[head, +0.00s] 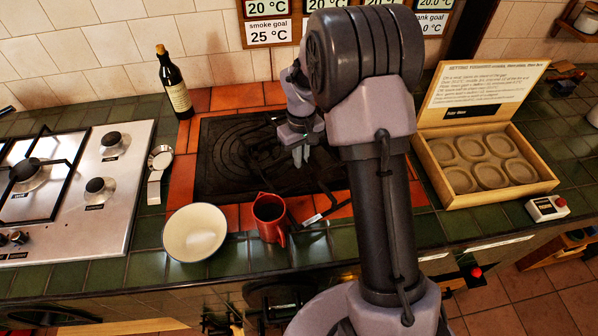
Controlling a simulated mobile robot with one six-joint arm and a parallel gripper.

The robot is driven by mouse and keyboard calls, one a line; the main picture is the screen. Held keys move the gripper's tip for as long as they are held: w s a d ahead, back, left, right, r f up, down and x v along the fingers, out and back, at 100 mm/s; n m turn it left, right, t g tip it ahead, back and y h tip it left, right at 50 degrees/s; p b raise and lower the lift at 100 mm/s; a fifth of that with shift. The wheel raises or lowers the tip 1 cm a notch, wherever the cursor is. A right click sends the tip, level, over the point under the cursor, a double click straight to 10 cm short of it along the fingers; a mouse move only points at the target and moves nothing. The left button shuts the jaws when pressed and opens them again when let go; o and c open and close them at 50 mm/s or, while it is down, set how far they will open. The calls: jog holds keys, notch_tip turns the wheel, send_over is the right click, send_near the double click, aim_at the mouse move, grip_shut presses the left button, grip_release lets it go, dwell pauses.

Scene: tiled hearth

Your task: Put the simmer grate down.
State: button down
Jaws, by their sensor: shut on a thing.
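My gripper (301,155) points down over the black hearth plate (212,183), right of its middle. Its fingers are close together, shut on a dark thing that I take to be the simmer grate (283,178). The grate is black on black, so its outline is hard to make out. I cannot tell whether it touches the plate or hangs just above it. A ring pattern (240,150) shows on the plate to the left of the gripper. My arm hides the right part of the hearth.
Orange tiles (182,170) frame the plate. A red mug (269,216) and white bowl (195,232) stand in front, with a black-handled tool (322,213) right of the mug. A dark bottle (176,85) stands behind left. A gas hob (75,190) is left, a wooden box (485,165) right.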

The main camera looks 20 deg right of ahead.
notch_tip(320, 180, down, 5)
jog(key=shift+w+f+b, duration=0.1)
jog(key=shift+f+b, duration=0.05)
jog(key=shift+b, duration=0.85)
jog(key=shift+r, duration=0.2)
jog(key=shift+f, duration=0.1)
jog(key=c, duration=2)
grip_release()
jog(key=shift+f, duration=0.1)
jog(key=o, duration=0.4)
jog(key=shift+o, duration=0.2)
